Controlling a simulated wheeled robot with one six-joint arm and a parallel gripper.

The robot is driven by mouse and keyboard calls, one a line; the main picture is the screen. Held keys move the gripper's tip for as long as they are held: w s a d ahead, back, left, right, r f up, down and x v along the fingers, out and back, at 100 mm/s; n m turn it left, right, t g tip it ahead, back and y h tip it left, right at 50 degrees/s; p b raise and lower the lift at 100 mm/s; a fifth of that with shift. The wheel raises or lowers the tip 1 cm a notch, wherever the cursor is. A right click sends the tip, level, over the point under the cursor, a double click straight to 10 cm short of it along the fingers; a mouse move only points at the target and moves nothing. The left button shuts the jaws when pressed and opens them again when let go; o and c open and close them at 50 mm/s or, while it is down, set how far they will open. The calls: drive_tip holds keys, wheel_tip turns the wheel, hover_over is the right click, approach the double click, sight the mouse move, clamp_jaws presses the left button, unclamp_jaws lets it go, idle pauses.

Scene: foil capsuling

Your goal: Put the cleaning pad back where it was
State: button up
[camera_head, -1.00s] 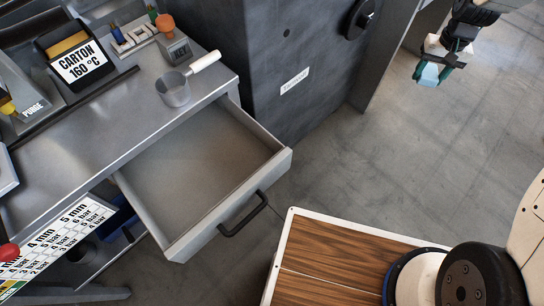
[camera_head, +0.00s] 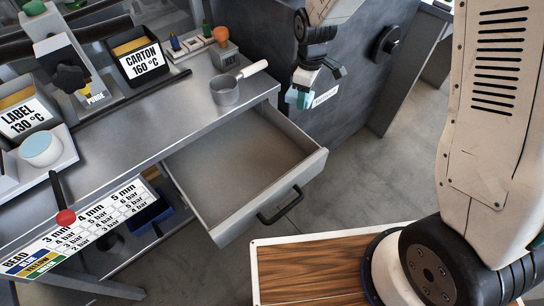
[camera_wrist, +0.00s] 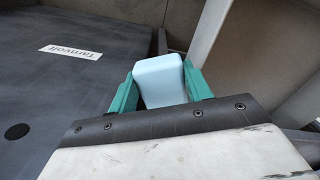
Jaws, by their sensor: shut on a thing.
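The cleaning pad (camera_wrist: 160,80) is a light blue block in the wrist view, held between the two green fingers of my gripper (camera_wrist: 157,88). In the head view my gripper (camera_head: 299,98) hangs at the upper middle, in front of the dark cabinet and beyond the open drawer's back right corner. The pad shows there only as a small pale blue patch (camera_head: 291,97). The pulled-out drawer (camera_head: 312,165) has a bare grey floor and looks empty.
A metal pot with a white handle (camera_head: 225,92) stands on the worktop near the drawer. The dark cabinet (camera_head: 350,90) stands behind my gripper.

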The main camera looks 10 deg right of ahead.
sight(280, 154)
drive_tip(key=s+a+n, duration=0.8)
drive_tip(key=s+n, duration=0.2)
drive_tip(key=n, duration=0.3)
wheel_tip(280, 154, down, 10)
drive_tip(key=shift+s+a+f, duration=0.15)
drive_tip(key=shift+f, duration=0.1)
drive_tip(key=o, duration=1)
wheel_tip(280, 154, up, 12)
drive_tip(key=shift+r, duration=0.2)
